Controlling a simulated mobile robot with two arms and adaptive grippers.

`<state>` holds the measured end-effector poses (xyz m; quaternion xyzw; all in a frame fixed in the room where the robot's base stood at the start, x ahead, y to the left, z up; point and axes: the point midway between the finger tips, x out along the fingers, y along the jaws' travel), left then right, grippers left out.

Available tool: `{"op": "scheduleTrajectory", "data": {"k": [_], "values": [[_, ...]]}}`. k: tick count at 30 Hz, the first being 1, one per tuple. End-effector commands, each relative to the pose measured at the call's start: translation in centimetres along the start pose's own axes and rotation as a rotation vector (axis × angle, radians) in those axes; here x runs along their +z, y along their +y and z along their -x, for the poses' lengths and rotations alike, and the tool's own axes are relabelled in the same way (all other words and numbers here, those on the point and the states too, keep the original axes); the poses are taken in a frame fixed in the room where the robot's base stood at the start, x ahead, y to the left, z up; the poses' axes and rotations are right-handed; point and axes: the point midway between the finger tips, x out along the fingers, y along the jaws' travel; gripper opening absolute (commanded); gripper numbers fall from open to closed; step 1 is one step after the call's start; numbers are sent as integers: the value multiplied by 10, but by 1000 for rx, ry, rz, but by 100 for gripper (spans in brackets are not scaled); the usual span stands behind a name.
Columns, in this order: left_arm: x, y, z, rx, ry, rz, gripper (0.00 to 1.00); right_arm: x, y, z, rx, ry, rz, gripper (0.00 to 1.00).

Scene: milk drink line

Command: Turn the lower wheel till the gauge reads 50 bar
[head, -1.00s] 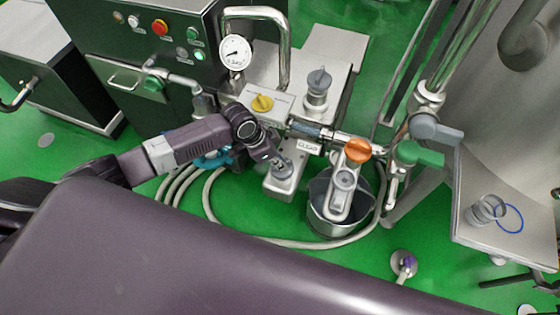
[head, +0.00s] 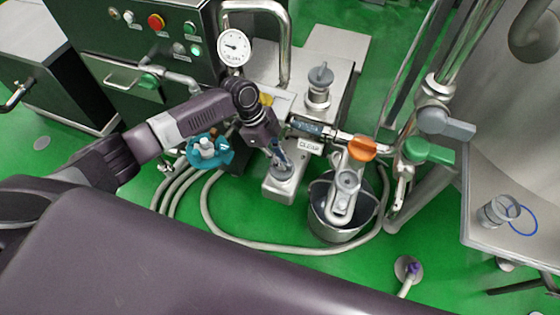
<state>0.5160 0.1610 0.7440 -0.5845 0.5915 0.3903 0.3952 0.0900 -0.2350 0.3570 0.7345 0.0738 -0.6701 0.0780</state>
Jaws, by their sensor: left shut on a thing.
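The round white pressure gauge (head: 234,46) stands above and left, in front of the control panel. Its dark needle points left and slightly up; the numbers are too small to read. A similar grey upper wheel (head: 320,76) stands on the block behind. My right gripper is not in view.
A turquoise fitting (head: 209,150) and hoses lie below my arm.

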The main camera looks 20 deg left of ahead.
Motion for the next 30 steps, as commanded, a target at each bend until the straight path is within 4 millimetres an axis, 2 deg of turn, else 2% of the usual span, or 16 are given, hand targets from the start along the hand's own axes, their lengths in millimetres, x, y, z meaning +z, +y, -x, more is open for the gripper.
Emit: {"op": "scheduleTrajectory", "data": {"k": [15,16,21,30], "values": [[0,0,0,9,0,-21,0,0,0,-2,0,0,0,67],[0,0,0,9,0,-21,10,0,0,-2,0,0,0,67],[0,0,0,9,0,-21,27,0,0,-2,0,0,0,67],[0,0,3,8,0,-20,27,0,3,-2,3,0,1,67]]}}
